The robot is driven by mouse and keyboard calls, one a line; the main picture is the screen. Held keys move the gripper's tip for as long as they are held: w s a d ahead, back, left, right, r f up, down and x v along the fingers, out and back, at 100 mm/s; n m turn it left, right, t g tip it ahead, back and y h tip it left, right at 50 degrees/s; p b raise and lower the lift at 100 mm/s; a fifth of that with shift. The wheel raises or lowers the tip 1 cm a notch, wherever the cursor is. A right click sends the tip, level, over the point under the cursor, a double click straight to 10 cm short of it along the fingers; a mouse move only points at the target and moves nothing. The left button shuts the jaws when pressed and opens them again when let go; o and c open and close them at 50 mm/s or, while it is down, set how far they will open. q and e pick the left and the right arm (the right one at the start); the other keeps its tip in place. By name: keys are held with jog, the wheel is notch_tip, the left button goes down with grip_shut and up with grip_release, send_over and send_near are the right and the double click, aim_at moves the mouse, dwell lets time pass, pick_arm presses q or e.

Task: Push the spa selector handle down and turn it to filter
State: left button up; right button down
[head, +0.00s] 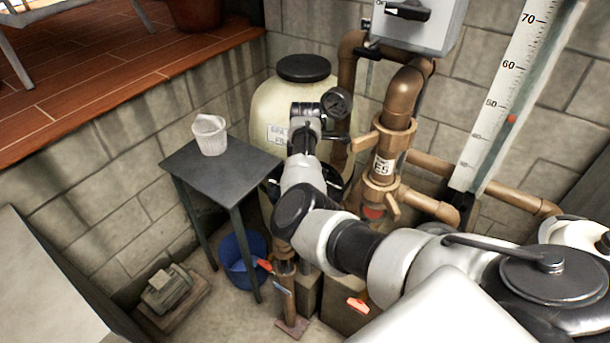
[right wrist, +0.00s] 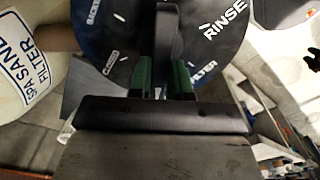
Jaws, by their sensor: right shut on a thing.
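In the right wrist view, the black selector handle (right wrist: 168,35) crosses a dark blue dial (right wrist: 125,30) with white words. My right gripper (right wrist: 163,78) is shut on the handle, with a green fingertip on each side. The gripped end lies between CLOSED on the left and FILTER, which is partly hidden right beside the right finger. RINSE is at the upper right. In the head view my right arm reaches in front of the cream spa sand filter tank (head: 268,108) and hides the handle and most of the dial. How far down the handle is cannot be told. My left gripper is out of view.
Brown pipes and a valve (head: 380,165) stand right of the tank, with a gauge (head: 336,103) close to my wrist.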

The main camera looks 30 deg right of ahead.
jog(key=shift+s+n+p, duration=0.1)
jog(key=shift+n+p, duration=0.4)
jog(key=shift+p, duration=0.35)
jog(key=n+p, duration=0.7)
jog(key=n, duration=0.1)
jog(key=shift+n, duration=0.4)
jog(key=shift+f+n, duration=0.2)
jog(key=shift+n, duration=0.9)
jog(key=c, duration=0.9)
grip_release()
jog(key=shift+r, duration=0.1)
jog(key=shift+r+p, duration=0.15)
jog(key=shift+p, duration=0.2)
